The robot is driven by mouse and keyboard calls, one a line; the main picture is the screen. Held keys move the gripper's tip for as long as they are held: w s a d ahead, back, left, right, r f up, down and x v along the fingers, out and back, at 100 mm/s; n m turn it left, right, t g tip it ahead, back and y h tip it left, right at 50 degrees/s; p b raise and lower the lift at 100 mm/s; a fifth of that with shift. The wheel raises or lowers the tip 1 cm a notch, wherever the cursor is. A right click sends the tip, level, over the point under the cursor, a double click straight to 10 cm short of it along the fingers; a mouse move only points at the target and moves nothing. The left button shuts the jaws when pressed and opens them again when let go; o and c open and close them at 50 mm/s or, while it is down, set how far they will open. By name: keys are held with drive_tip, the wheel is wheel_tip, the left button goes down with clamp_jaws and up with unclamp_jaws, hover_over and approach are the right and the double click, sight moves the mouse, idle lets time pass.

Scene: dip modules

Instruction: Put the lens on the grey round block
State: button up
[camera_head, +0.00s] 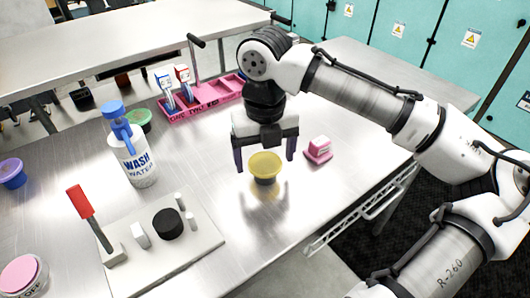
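No object is clearly recognisable as the lens. The nearest match is a yellow round piece (265,160) with a dark lower part, standing on the metal table. My gripper (265,167) points down, with its fingers wide apart on the left and right of the yellow piece in the picture. I see no finger touching it. A very dark round block (168,223), probably the grey round block, stands on a light flat board (185,255) at the front left. Its top looks bare.
The board also carries a red-handled lever (80,202), a white block (140,234) and small pegs. A wash bottle (130,150), green tub (139,119) and pink rack (208,98) stand behind. A pink-and-white block (318,149) is right of my gripper. Bare table lies between gripper and board.

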sight(265, 163)
wheel_tip(265, 163, up, 12)
drive_tip(key=shift+r, duration=0.2)
idle(0.5)
